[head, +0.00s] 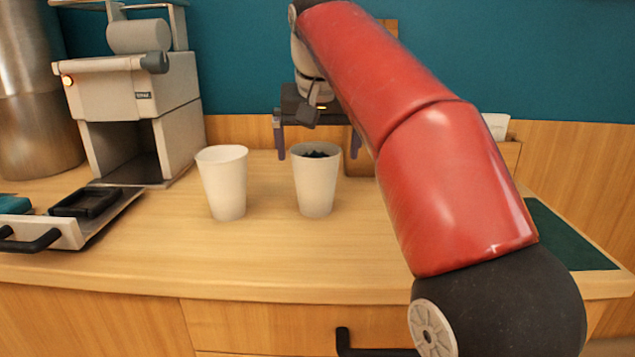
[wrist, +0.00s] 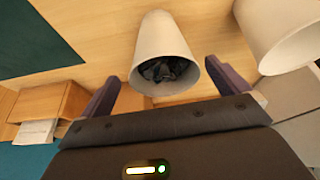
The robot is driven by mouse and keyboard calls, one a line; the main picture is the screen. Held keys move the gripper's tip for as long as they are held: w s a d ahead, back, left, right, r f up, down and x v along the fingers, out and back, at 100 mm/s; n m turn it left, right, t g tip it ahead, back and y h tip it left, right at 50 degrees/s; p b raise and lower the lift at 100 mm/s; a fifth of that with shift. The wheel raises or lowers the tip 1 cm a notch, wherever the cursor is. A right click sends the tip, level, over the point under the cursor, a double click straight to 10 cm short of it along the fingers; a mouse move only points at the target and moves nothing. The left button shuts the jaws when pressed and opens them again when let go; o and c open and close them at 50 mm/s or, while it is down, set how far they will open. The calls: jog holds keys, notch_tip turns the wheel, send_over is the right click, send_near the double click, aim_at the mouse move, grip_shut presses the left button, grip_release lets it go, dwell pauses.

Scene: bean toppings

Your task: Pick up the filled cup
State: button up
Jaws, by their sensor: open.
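The filled cup (head: 316,185) is white, stands upright on the wooden counter and shows dark contents at its rim. It also shows in the wrist view (wrist: 158,45), with the dark pieces visible inside its mouth. A second white cup (head: 224,183) stands to its left in the head view, and part of it shows at the right of the wrist view (wrist: 285,28). My gripper (head: 318,152) is open behind and above the filled cup in the head view. In the wrist view its two fingers (wrist: 166,87) lie on either side of the cup's rim, with gaps visible.
A coffee machine (head: 130,105) stands at the back left. A tray (head: 75,228) with black handles and a dark item lies at the front left. A wooden box (wrist: 50,101) with white papers stands near the wall. A dark green mat (head: 565,238) lies at right. The counter's front middle is clear.

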jog(key=x, duration=0.2)
jog(key=b+x, duration=0.1)
jog(key=x, duration=0.1)
jog(key=shift+w+a+f, duration=0.1)
jog(key=shift+a+f, duration=0.1)
jog(key=shift+f, duration=0.15)
jog(key=c, duration=1.3)
jog(key=shift+r, duration=0.1)
